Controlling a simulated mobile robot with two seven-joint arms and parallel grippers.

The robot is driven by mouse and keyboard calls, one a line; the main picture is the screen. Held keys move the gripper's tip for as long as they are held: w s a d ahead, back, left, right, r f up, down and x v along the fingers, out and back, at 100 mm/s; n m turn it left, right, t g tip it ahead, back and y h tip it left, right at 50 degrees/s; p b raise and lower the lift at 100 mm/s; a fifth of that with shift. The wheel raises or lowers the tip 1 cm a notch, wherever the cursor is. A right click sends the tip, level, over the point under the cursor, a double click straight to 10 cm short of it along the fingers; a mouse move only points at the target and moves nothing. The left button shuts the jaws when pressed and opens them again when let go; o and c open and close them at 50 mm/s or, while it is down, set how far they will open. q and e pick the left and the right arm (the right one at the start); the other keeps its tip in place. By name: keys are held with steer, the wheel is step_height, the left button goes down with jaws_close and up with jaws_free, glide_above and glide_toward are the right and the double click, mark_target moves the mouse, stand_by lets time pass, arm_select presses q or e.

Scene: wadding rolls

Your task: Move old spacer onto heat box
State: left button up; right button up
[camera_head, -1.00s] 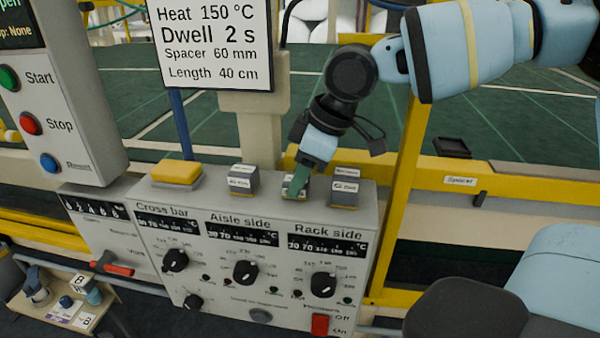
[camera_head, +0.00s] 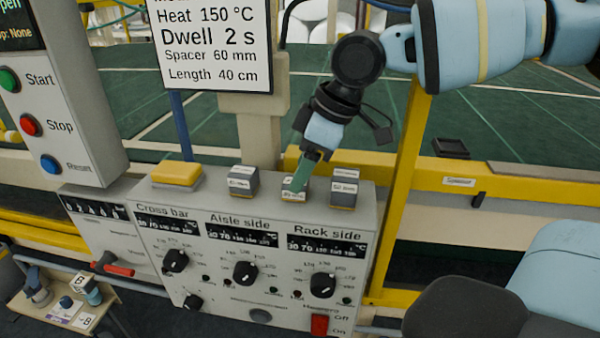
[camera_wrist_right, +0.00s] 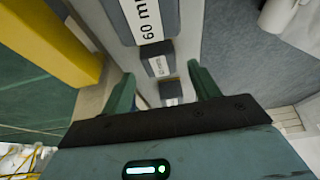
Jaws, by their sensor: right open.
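The grey heat box (camera_head: 150,212) stands in the middle of the head view, with Cross bar, Aisle side and Rack side dials. Three small grey spacer blocks with white labels stand on its top: a left one (camera_head: 243,181), a middle one (camera_head: 293,196) and a right one (camera_head: 344,193) marked 60 mm. I cannot tell which is the old spacer. My right gripper (camera_head: 304,170) is open, just above and partly in front of the middle block. In the right wrist view the 60 mm block (camera_wrist_right: 150,22) looms large, with two others in line beyond. My left gripper is not in view.
A yellow pad (camera_head: 177,172) sits on the heat box's left end. A yellow post (camera_head: 403,185) rises at its right. A black holder (camera_head: 450,147) stands on the rail above a Spacer label (camera_head: 459,181). A hanging sign (camera_head: 215,45) and a button panel (camera_head: 60,110) stand at left.

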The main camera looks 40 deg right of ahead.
steer(key=p+v, duration=0.1)
steer(key=v, duration=0.8)
steer(key=shift+r, duration=0.4)
steer(key=shift+s+d, duration=0.25)
